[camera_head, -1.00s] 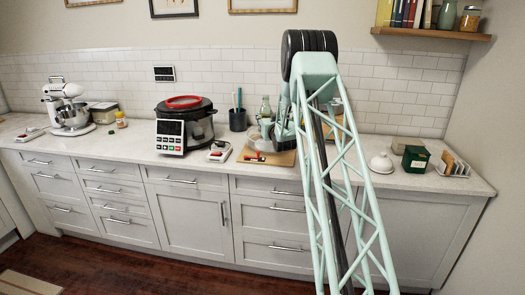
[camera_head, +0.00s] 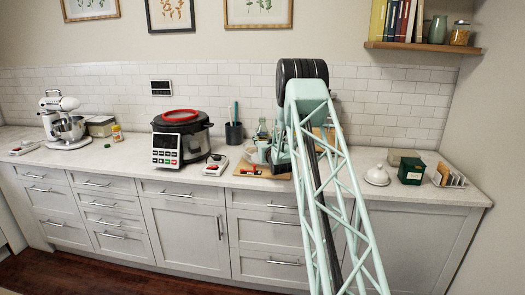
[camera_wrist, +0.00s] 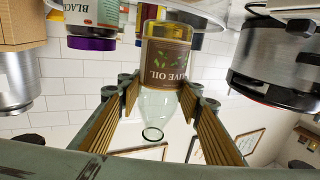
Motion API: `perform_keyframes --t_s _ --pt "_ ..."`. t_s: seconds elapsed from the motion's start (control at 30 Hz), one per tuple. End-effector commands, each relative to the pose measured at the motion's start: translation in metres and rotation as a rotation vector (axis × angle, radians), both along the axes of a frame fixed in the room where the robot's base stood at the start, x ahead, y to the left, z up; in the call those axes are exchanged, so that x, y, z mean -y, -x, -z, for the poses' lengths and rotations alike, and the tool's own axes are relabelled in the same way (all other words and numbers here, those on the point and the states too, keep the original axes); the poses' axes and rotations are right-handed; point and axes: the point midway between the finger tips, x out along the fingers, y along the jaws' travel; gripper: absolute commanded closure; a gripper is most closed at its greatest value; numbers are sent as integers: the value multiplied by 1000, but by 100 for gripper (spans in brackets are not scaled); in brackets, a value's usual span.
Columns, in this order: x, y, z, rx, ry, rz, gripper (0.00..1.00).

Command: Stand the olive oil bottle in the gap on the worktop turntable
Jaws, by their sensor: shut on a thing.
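The olive oil bottle (camera_wrist: 160,65) is clear glass with a brown label and a yellowish base band. It appears upside down in the wrist view, its neck towards the picture's bottom. My gripper (camera_wrist: 160,92) is shut on it, one ribbed finger on each side. In the head view the bottle's top (camera_head: 262,127) shows just left of my arm; my fingers are mostly hidden there. A pale round turntable edge (camera_wrist: 212,22) shows at the top of the wrist view, close to the bottle's base. A jar with a purple lid (camera_wrist: 92,43) stands beside the bottle. The gap itself is not clearly visible.
A pressure cooker (camera_head: 181,140) stands left on the worktop, with a dark utensil cup (camera_head: 234,132) nearer the turntable. A wooden board (camera_head: 255,172) lies in front. A white domed dish (camera_head: 377,175) and green box (camera_head: 411,171) stand right. Tiled wall is behind.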

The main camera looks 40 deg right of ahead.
Motion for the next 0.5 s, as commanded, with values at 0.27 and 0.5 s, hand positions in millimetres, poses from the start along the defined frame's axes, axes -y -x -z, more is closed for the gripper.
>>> perform_keyframes --t_s 0.27,0.5 --pt "0 0 21 1 2 0 85" --pt "0 0 21 2 2 0 85"
